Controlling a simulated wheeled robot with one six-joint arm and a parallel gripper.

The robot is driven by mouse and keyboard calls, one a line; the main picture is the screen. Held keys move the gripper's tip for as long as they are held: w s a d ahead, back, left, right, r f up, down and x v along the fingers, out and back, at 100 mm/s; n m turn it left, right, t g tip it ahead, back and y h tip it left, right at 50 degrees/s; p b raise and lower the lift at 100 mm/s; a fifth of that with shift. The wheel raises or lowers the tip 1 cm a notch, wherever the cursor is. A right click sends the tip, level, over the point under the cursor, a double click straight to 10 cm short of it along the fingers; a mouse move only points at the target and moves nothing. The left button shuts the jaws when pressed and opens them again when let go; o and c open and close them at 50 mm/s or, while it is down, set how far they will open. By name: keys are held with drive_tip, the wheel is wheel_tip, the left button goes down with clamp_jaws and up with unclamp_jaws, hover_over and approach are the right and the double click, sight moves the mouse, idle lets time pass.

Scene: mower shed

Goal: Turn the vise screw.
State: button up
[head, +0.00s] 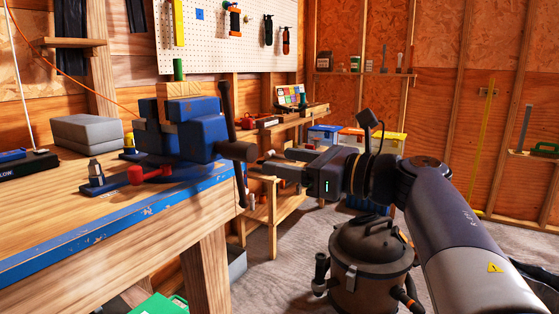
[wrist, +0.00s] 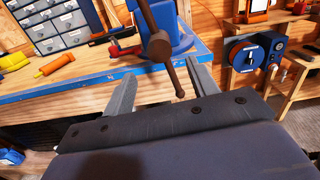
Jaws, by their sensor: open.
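The blue bench vise (head: 203,135) is mounted at the bench's right end, with a pale wood block (head: 178,89) at the top of its jaws. The vise screw (head: 238,151) sticks out to the right, with a long dark handle bar (head: 227,103) through its head, slightly tilted from upright. My gripper (head: 268,163) is open and empty, pointing at the screw end from the right. In the wrist view the screw head (wrist: 158,46) and the bar's lower end (wrist: 176,82) appear between the two spread fingers. Whether any finger touches the bar I cannot tell.
The bench edge (head: 130,236) runs below the vise. A shop vacuum (head: 370,262) stands on the floor below my arm. A lower shelf bench (head: 285,128) is behind.

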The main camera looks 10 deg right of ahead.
sight(253, 152)
drive_tip(key=w+a+n+p, duration=0.2)
drive_tip(key=n+p, duration=0.9)
drive_tip(key=p, duration=0.1)
drive_tip(key=w+a+n+p, duration=0.2)
drive_tip(key=a+n+p, duration=0.1)
drive_tip(key=n+p, duration=0.9)
drive_tip(key=w+a+n+p, duration=0.2)
drive_tip(key=a+n+p, duration=0.1)
drive_tip(key=n+p, duration=0.8)
drive_tip(key=shift+w+a+r+n+p, duration=0.2)
drive_tip(key=shift+w+r+n+p, duration=0.1)
drive_tip(key=shift+n+p, duration=0.1)
